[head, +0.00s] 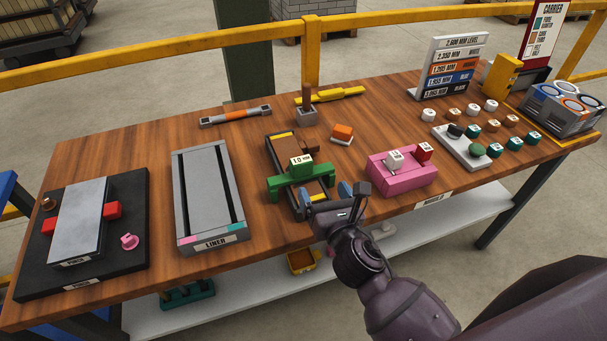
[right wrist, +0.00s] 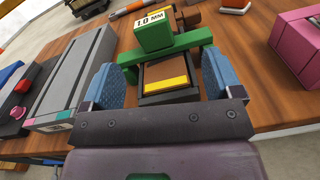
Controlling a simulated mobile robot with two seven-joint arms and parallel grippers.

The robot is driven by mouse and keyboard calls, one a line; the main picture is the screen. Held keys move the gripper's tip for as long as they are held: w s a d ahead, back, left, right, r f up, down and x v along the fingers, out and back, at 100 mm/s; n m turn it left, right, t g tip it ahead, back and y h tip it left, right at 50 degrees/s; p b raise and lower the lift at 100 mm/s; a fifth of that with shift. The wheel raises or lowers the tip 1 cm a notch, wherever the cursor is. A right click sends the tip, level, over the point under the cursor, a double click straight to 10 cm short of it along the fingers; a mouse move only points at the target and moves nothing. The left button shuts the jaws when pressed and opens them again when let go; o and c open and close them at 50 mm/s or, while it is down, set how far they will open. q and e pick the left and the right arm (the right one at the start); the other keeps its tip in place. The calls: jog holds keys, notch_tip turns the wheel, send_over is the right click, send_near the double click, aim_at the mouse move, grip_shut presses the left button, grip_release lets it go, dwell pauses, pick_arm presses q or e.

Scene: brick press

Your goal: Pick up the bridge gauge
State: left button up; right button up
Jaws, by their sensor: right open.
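The bridge gauge (head: 300,178) is green with a "1.0 MM" label on its upright block. It straddles a dark mould tray (head: 277,147) holding brown material and yellow strips. It also shows in the right wrist view (right wrist: 155,35), ahead of my fingers. My right gripper (head: 326,193) is open at the near end of the tray, just in front of the gauge. Its blue finger pads (right wrist: 161,82) stand on either side of the tray's near end, with nothing gripped. I cannot tell whether the pads touch the gauge. My left gripper is not in view.
A grey liner tray (head: 208,190) stands left of the gauge, and a pink block fixture (head: 403,180) stands right. A grey post holder (head: 307,116), an orange-topped block (head: 343,131) and a yellow tool (head: 338,95) lie behind. Numbered knobs crowd the right side.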

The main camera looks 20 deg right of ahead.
aim_at(304, 164)
jog(key=shift+n, duration=0.9)
jog(key=shift+w+a, duration=0.2)
jog(key=shift+w, duration=1.7)
jog(key=shift+w+a, duration=0.25)
jog(key=shift+w, duration=1.6)
jog(key=shift+w+a, duration=0.2)
jog(key=shift+w, duration=1.7)
jog(key=c, duration=1.3)
grip_shut()
jog(key=shift+r, duration=0.15)
